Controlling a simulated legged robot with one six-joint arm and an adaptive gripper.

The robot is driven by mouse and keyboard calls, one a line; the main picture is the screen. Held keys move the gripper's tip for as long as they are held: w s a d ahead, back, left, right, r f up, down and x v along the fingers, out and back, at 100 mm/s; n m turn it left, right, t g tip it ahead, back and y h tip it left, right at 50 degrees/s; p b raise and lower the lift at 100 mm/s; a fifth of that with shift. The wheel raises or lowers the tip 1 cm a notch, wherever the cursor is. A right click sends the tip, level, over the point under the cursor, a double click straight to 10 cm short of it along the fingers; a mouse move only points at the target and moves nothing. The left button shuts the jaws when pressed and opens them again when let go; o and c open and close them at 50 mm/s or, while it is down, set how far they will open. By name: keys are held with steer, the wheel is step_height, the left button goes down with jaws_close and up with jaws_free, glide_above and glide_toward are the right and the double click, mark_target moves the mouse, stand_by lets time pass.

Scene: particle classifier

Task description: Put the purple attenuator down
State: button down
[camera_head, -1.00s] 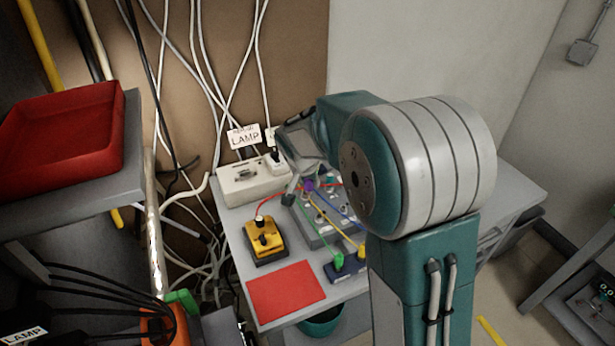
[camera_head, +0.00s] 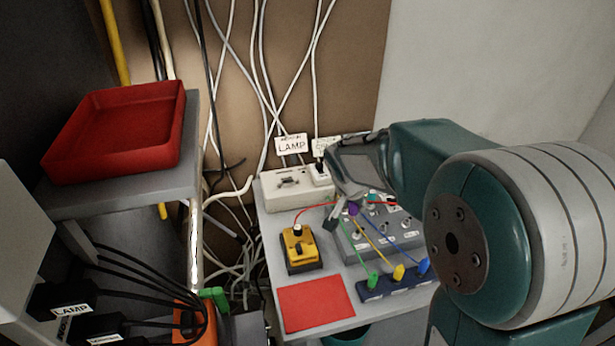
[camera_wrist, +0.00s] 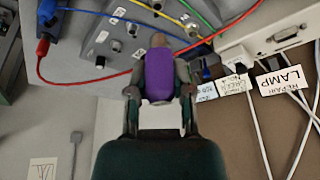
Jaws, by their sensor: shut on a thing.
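The purple attenuator (camera_wrist: 159,75) is between the fingers of my gripper (camera_wrist: 160,92) in the wrist view, which are shut on it. In the head view only a small purple part of it (camera_head: 353,209) shows under my gripper (camera_head: 350,205). It is over the grey control box (camera_head: 365,245) with its knobs and sockets. I cannot tell whether it touches the box.
A red mat (camera_head: 315,303) lies bare at the table's front. A yellow device (camera_head: 301,250) stands behind it. Coloured cables run to a dark blue block (camera_head: 392,289). A white power strip (camera_head: 287,187) is at the back. A red tray (camera_head: 118,130) sits on the left shelf.

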steer(key=shift+r, duration=0.1)
steer(key=a+r+n+t+y, duration=0.1)
steer(key=a+r+n, duration=0.2)
steer(key=a+r, duration=0.7)
steer(key=a+r+n+y, duration=0.1)
steer(key=a+r+n, duration=0.2)
steer(key=a+r, duration=0.65)
steer(key=s+a+r+n+y, duration=0.2)
steer(key=s+a+r+n, duration=0.2)
steer(key=s+r, duration=0.6)
steer(key=s+a+r+n+y, duration=0.1)
steer(key=s+a+r+n, duration=0.25)
steer(key=s+r, duration=0.65)
glide_toward(145, 132)
steer(key=shift+g, duration=0.4)
steer(key=x, duration=0.2)
steer(key=w+x, duration=0.1)
steer(key=x, duration=0.1)
steer(key=shift+a, duration=0.2)
steer(key=shift+f, duration=0.45)
